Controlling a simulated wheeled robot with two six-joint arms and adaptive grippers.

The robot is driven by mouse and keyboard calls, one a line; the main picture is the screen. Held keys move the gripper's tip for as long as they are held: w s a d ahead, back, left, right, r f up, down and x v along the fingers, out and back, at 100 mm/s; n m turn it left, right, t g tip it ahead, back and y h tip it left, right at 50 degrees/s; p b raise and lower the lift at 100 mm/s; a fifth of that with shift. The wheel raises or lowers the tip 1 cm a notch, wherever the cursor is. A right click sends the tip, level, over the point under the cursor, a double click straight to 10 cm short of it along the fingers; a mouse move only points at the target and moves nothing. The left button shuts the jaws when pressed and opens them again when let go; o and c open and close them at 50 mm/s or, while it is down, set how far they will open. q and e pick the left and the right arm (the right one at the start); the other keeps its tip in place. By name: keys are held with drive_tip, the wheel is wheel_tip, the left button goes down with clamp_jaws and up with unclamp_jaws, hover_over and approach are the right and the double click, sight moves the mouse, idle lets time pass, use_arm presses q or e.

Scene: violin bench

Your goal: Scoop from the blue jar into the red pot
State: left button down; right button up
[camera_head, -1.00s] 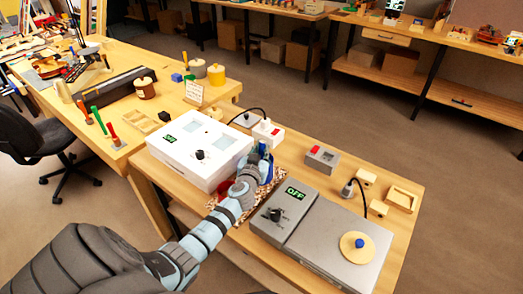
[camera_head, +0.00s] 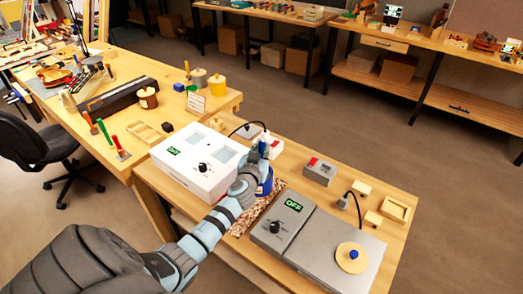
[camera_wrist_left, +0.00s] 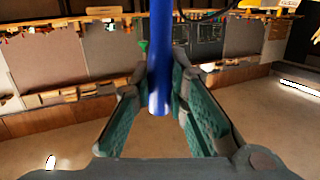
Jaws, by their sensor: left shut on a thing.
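My left gripper (camera_head: 262,153) is shut on a blue handle, which shows as a blue rod (camera_wrist_left: 160,50) between the green finger pads in the left wrist view. The rod's lower end is bare between the fingers; its other end is out of that view. A blue jar (camera_head: 266,187) stands just below the gripper, partly hidden by my wrist. I cannot tell whether the held tool is inside it. A reddish-brown pot (camera_head: 148,98) with a wooden lid stands on the far left bench; I cannot tell whether this is the red pot. My right gripper is not in view.
A white box device (camera_head: 198,180) is left of my gripper. A grey device reading OFF (camera_head: 318,240), with a round wooden lid (camera_head: 352,256) on it, is to the right. A speckled mat (camera_head: 250,216) lies between them. Yellow (camera_head: 217,85) and grey jars stand farther back.

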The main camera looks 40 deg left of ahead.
use_arm(q)
wheel_tip(320, 180, up, 7)
drive_tip(key=p, duration=0.5)
drive_tip(key=shift+r, duration=0.15)
